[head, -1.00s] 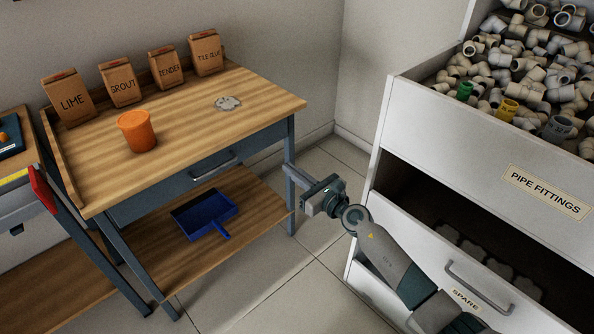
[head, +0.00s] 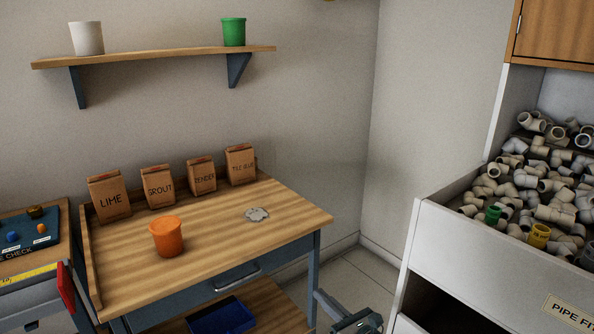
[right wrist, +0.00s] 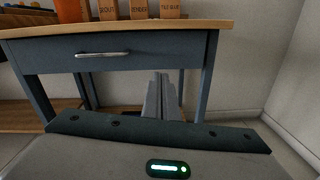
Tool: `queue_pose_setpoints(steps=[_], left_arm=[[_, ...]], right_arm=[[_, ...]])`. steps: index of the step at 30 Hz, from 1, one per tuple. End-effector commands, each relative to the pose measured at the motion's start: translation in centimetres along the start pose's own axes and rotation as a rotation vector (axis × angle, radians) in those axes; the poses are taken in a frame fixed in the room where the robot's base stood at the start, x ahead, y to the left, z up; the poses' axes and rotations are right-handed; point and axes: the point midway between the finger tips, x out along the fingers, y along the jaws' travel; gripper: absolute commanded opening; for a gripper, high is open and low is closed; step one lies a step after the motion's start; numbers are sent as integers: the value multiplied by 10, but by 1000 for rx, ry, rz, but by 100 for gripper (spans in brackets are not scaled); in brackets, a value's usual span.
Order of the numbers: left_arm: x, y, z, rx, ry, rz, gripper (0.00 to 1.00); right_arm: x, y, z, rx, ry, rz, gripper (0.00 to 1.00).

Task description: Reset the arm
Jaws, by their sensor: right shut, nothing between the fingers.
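My right gripper (head: 319,295) shows at the bottom of the head view, just right of the workbench's front right leg, with most of the arm below the picture. In the right wrist view its two fingers (right wrist: 160,96) are together with nothing between them. They point toward the front of the wooden-topped workbench (head: 290,212), below its drawer (right wrist: 100,55). Whether the fingers touch the bench leg cannot be told. My left gripper is in neither current view.
An orange tub (head: 167,238), several paper bags (head: 159,187) and a grey patch (head: 257,214) are on the bench. A blue dustpan (head: 222,318) lies on its lower shelf. The pipe-fittings cabinet (head: 470,262) stands right. Floor (head: 352,283) shows between.

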Motion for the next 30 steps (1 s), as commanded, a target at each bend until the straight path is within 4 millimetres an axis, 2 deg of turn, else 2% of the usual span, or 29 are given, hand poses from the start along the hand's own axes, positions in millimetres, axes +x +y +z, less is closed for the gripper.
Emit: queue_pose_setpoints(steps=[5,8,12,16,20,24,30], left_arm=[[22,3,-6,2,22,5,89],[40,5,-8,3,43,8,89],[67,8,-9,5,77,13,89],[88,12,-6,8,107,17,89],[105,15,-1,10,133,21,89],[120,17,6,12,161,25,89],[134,20,16,15,196,29,89]], right_arm=[[-29,-10,-36,397,3,-102,0],[-56,-20,-70,704,-6,-202,0],[-106,-30,-130,1163,-37,-385,0],[-163,-29,-191,1558,-91,-584,0],[-223,-17,-247,1893,-167,-789,0],[-289,8,-301,2203,-277,-1020,0],[-376,57,-358,2537,-476,-1341,0]])
